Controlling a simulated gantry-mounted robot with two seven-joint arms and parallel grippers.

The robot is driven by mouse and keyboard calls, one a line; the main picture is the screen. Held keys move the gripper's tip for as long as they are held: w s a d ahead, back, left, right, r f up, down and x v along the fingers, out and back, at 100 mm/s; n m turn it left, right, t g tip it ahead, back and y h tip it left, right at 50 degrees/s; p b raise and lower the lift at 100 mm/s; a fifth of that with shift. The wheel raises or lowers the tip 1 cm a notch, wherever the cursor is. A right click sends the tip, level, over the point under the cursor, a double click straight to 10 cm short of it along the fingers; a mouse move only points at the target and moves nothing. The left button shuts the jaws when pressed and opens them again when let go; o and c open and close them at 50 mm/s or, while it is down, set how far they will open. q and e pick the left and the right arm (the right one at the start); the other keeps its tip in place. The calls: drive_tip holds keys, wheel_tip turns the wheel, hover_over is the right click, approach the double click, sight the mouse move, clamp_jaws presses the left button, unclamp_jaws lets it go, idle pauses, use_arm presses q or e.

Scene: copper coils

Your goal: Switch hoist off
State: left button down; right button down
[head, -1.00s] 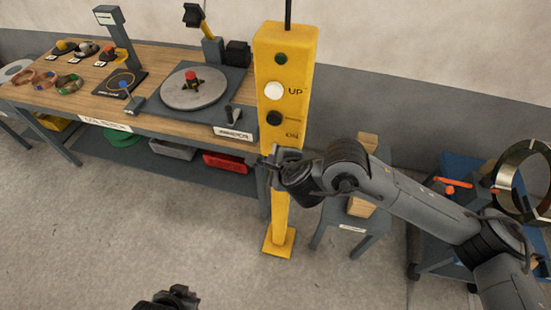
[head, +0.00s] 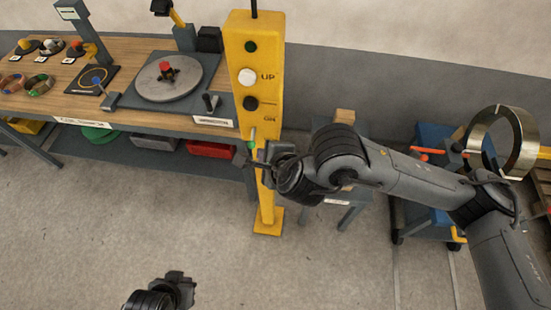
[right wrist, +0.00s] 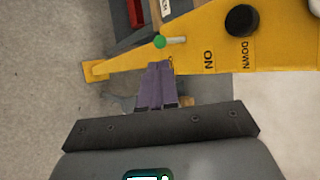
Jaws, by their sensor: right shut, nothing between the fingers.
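The yellow hoist post (head: 262,60) stands upright in the head view, with a dark green round light (head: 250,47), a white UP button (head: 247,77) and a black DOWN button (head: 250,103). Below the ON label (head: 269,118) a switch lever with a green tip (head: 251,143) sticks out; it also shows in the right wrist view (right wrist: 160,42). My right gripper (head: 244,155) is shut and empty, just below the lever in the head view; whether it touches cannot be told. Its fingers (right wrist: 158,75) point at the post. My left gripper (head: 180,285) is at the bottom, away from the post.
A wooden workbench (head: 130,55) with a grey turntable (head: 167,80) and coils stands left of the post. A red bin (head: 211,149) is on its lower shelf. A blue cart (head: 433,140) and a large metal ring (head: 509,140) are at the right. The floor in front is clear.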

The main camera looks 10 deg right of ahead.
drive_tip(key=p+v, duration=0.1)
drive_tip(key=v, duration=0.5)
drive_tip(key=shift+s+f+p, duration=0.15)
drive_tip(key=shift+s+p, duration=0.1)
drive_tip(key=shift+p, duration=0.1)
drive_tip(key=shift+a, duration=0.1)
